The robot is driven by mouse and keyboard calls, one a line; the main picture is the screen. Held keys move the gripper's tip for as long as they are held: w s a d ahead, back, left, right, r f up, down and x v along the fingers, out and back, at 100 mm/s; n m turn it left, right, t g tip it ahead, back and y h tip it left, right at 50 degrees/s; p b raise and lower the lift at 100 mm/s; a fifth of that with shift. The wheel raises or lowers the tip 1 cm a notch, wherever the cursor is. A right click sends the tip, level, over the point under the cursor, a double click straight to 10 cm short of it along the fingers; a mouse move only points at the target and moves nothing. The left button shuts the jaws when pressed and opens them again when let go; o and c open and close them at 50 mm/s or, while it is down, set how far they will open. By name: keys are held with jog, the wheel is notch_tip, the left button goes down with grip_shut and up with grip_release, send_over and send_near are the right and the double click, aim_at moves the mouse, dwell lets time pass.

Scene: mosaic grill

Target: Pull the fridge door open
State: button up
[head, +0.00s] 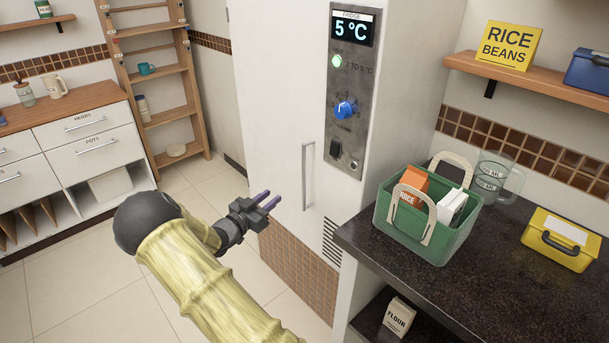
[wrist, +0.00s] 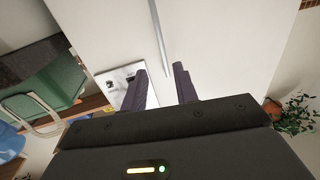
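The fridge door (head: 268,90) is tall, white and appears closed. Its slim vertical metal handle (head: 305,175) is on the door's right side in the head view. My gripper (head: 270,199) is left of the handle, apart from it, with its dark purple fingers pointing toward the door. In the wrist view the two fingers (wrist: 162,84) are spread with nothing between them. The handle (wrist: 160,38) shows there beyond the fingertips, roughly in line with the gap. The control panel (head: 350,95) beside the door reads 5 °C and has a blue knob.
A dark counter (head: 400,262) stands right of the fridge, with a green basket (head: 455,238) and a yellow box (head: 560,240) on it. A wooden ladder shelf (head: 143,70) and white drawers (head: 90,150) stand left. The tiled floor (head: 90,285) between is clear.

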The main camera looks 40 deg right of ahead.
aim_at(304, 171)
jog(key=shift+d, duration=0.1)
jog(key=p+x, duration=0.2)
jog(key=x, duration=1.5)
jog(key=shift+d, duration=0.15)
grip_shut()
